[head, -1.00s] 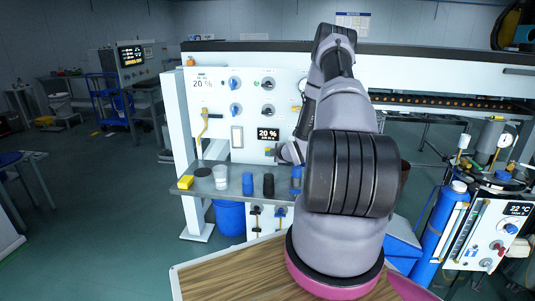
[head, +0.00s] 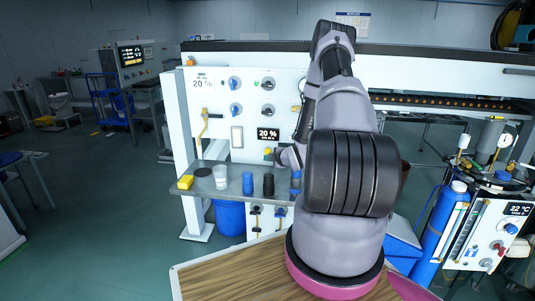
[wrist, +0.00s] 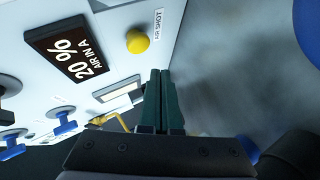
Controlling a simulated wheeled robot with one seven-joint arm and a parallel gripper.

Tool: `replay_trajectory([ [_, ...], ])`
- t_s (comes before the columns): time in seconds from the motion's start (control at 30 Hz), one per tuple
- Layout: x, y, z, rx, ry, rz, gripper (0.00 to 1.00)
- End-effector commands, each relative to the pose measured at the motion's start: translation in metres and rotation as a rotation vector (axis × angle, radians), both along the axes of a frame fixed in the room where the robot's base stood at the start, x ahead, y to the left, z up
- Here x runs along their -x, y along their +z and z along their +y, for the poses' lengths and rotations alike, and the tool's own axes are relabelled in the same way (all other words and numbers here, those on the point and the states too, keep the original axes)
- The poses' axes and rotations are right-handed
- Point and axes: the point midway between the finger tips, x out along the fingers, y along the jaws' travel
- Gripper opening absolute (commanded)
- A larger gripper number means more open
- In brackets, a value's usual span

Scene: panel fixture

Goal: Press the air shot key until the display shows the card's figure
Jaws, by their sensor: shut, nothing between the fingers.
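The card (head: 203,83) at the panel's upper left reads 20 %. The dark display (head: 267,134) on the panel also reads 20 %. In the wrist view the display (wrist: 68,50) reads 20 % with "AIR IN A" under it. The round yellow air shot key (wrist: 138,42) is beside the display, next to an "AIR SHOT" label; it also shows in the head view (head: 268,151). My gripper (wrist: 160,73) is shut and empty, its dark green fingers apart from the key in the picture. In the head view my arm hides most of the gripper.
Blue knobs (head: 235,84) and a yellow-handled valve (head: 204,118) are on the panel. The grey shelf (head: 232,187) below holds a yellow block (head: 186,182), a clear cup (head: 220,175), a blue container (head: 248,183) and a black one (head: 268,185).

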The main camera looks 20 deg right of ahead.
Motion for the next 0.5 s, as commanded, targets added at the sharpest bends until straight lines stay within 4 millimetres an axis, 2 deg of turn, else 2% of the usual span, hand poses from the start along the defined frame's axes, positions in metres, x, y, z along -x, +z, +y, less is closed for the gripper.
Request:
replay_trajectory([
  [0.23, 0.018, 0.000, 0.013, 0.000, 0.000, 0.001, 0.00],
  [0.5, 0.021, 0.000, 0.014, 0.000, -0.001, 0.000, 0.00],
])
